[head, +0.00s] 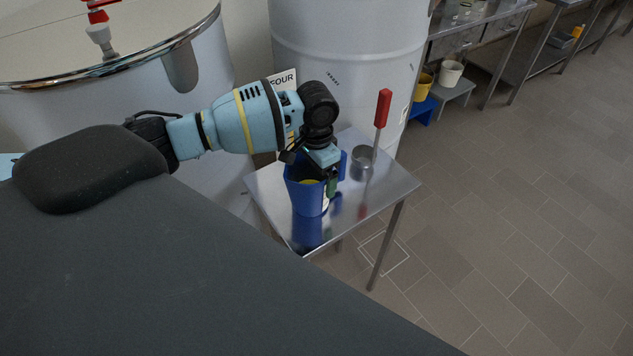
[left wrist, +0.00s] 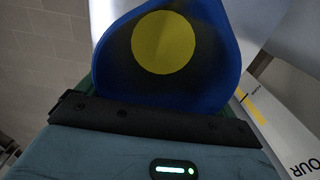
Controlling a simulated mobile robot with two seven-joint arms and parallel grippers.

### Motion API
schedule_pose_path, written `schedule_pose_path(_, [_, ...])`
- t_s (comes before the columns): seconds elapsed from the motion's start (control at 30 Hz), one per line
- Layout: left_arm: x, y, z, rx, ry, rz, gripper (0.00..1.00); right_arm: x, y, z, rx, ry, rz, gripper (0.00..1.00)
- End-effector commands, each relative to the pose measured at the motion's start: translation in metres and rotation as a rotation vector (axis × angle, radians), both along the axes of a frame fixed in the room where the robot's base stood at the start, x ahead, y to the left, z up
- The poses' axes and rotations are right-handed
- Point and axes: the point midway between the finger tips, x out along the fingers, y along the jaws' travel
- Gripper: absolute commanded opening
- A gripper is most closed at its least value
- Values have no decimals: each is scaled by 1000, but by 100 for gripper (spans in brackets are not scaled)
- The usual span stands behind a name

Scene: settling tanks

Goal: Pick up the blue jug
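The blue jug (head: 303,193) stands upright on a small shiny metal table, with its reflection just below it. Something round and yellow shows inside it. In the left wrist view I look down into the open jug (left wrist: 105,62), with a yellow disc in its dark inside. My left gripper (head: 331,186) is at the jug's right side, by its handle, pointing down. One green finger shows against the jug. The other finger is hidden, so I cannot tell whether the gripper is closed on the handle. My right gripper is not in view.
On the metal table (head: 393,186), a grey metal cup (head: 361,163) and a red-handled tool (head: 383,110) stand to the right of the jug. Large pale tanks (head: 345,50) stand close behind and left. The tiled floor (head: 500,220) at right is clear.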

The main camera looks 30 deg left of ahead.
Motion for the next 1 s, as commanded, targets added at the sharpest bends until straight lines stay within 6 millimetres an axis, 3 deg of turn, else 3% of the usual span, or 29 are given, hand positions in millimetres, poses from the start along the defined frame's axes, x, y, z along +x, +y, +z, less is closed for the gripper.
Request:
schedule_pose_path(0.03, [0,0,0,0,0,0,80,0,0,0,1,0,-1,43])
schedule_pose_path(0.13, [0,0,0,0,0,0,67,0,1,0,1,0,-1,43])
schedule_pose_path(0.47, [0,0,4,0,-1,0,67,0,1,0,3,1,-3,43])
schedule_pose_path(0.77, [1,0,38,-1,-3,-1,67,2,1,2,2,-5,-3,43])
schedule_pose_path(1.0, [-53,-7,43,1,-3,-4,67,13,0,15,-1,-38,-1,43])
